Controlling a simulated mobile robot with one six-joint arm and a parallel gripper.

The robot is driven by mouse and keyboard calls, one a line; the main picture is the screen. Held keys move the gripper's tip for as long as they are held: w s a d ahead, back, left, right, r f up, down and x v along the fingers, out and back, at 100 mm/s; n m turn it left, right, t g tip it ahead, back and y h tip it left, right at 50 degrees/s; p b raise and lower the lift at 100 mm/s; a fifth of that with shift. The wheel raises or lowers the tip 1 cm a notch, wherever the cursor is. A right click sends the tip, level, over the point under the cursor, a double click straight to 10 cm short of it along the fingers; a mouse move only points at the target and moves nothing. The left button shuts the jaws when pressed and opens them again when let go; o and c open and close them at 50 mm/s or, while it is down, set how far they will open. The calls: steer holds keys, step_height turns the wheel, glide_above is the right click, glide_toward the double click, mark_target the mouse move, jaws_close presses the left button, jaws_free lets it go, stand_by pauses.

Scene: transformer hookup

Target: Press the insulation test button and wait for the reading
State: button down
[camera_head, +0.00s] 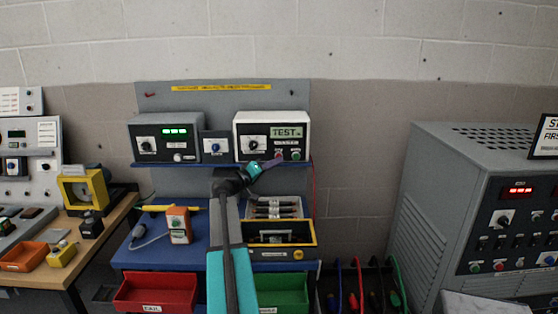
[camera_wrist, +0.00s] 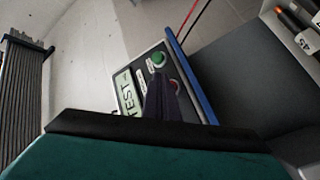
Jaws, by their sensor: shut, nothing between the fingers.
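The insulation tester is a white-edged box with a dark front (camera_head: 243,129) on the blue shelf. Its pale green display (camera_head: 286,132) reads "TEST", and the display also shows in the wrist view (camera_wrist: 125,92). A green button (camera_head: 295,155) is at its lower right and is clear in the wrist view (camera_wrist: 158,60). A red button (camera_wrist: 174,85) beside it is partly hidden by my fingers. My gripper (camera_head: 280,158) is shut and empty, its tips at the panel by the red button. I cannot tell whether they touch it.
A second meter (camera_head: 165,118) with green digits and a small blue-knob box (camera_head: 215,147) stand left on the shelf. Below are an orange device (camera_head: 178,224), an open case (camera_head: 312,234), and red (camera_head: 153,296) and green (camera_head: 285,292) bins. A grey cabinet (camera_head: 424,190) stands right.

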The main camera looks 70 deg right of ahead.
stand_by(0.3)
steer(key=s+a+b, duration=0.2)
steer(key=a, duration=0.3)
steer(key=shift+a, duration=0.3)
stand_by(0.4)
steer(key=shift+s, duration=0.15)
stand_by(0.5)
